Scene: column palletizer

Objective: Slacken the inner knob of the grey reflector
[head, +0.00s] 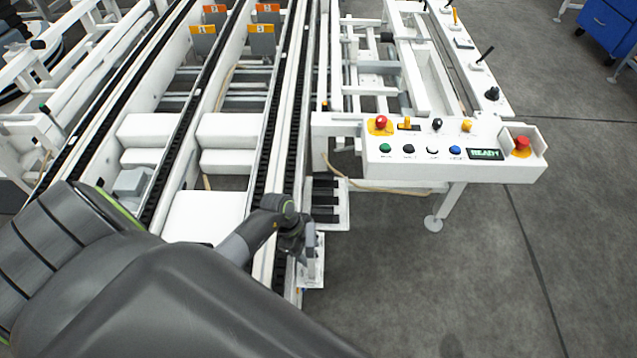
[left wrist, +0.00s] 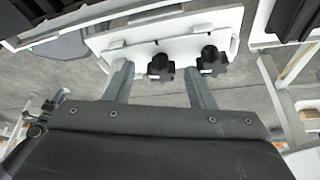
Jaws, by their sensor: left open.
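In the left wrist view two black star-shaped knobs sit on a white slotted plate (left wrist: 140,38). One knob (left wrist: 160,67) appears between the two fingers of my left gripper (left wrist: 158,72), with a gap on each side. The other knob (left wrist: 212,61) is just right of the right finger. My left gripper is open and holds nothing. In the head view it (head: 297,243) is beside the right-hand conveyor rail, by a small white bracket (head: 314,272). I cannot clearly make out the grey reflector or tell which knob is the inner one. My right gripper is not in view.
A white control panel (head: 400,172) with buttons and a READY display stands to the right. Conveyor rails with black chains (head: 181,120) run along the left. Grey plates with orange and yellow number labels (head: 203,38) stand farther back. Bare floor (head: 440,260) lies at lower right.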

